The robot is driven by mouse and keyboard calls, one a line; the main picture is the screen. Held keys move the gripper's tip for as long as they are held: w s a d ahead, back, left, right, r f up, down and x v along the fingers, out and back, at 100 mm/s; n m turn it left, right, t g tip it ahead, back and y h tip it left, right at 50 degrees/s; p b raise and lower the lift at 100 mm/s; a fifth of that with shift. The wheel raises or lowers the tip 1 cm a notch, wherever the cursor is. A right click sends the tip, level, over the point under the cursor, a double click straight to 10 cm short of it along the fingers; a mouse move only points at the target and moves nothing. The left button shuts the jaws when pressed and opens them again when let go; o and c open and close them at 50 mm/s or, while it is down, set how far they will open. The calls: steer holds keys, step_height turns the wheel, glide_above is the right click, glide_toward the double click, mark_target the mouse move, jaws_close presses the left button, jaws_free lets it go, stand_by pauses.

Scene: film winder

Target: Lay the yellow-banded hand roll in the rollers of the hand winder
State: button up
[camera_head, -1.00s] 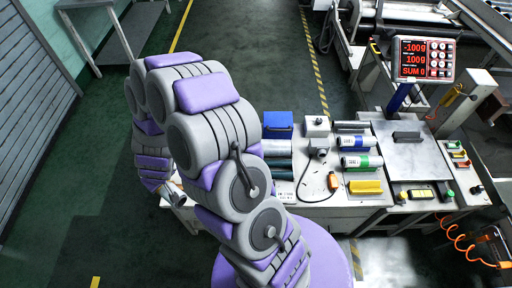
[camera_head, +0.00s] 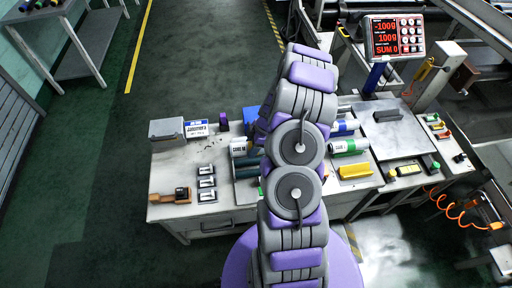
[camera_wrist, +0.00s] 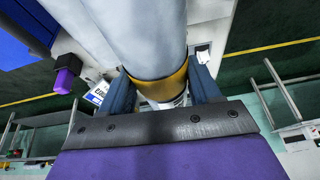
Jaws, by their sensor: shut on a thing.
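The yellow-banded hand roll (camera_wrist: 135,30) is a pale grey-white cylinder with a yellow band (camera_wrist: 160,88) near its lower end in the wrist view. My gripper (camera_wrist: 160,76) is shut on it at the band, one dark finger on each side. The roll's far end runs out of the wrist view. In the head view my arm hides the gripper and the held roll. Dark cylinders (camera_head: 246,172) lie on the bench just left of my arm; I cannot tell whether they are the winder's rollers.
The bench carries a grey box (camera_head: 165,129), a sign (camera_head: 196,128), a small purple object (camera_head: 223,121) and a wooden-based tool (camera_head: 178,195). Right of my arm are labelled rolls (camera_head: 349,146), a yellow block (camera_head: 355,171) and a scale display (camera_head: 394,37). The bench's left part has bare room.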

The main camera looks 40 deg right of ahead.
steer(key=shift+s+d+f+n, duration=0.3)
steer(key=shift+s+d, duration=0.2)
steer(key=shift+d, duration=0.05)
steer(key=shift+f, duration=0.3)
step_height(320, 180, down, 10)
steer(key=b, duration=0.3)
steer(key=shift+d+r, duration=0.1)
steer(key=shift+r, duration=0.05)
steer(key=o, duration=1.3)
steer(key=p+v, duration=0.2)
steer(key=v, duration=1.5)
steer(key=shift+w+d+r+p, duration=0.1)
steer(key=shift+d+p, duration=0.15)
steer(key=shift+p, duration=0.1)
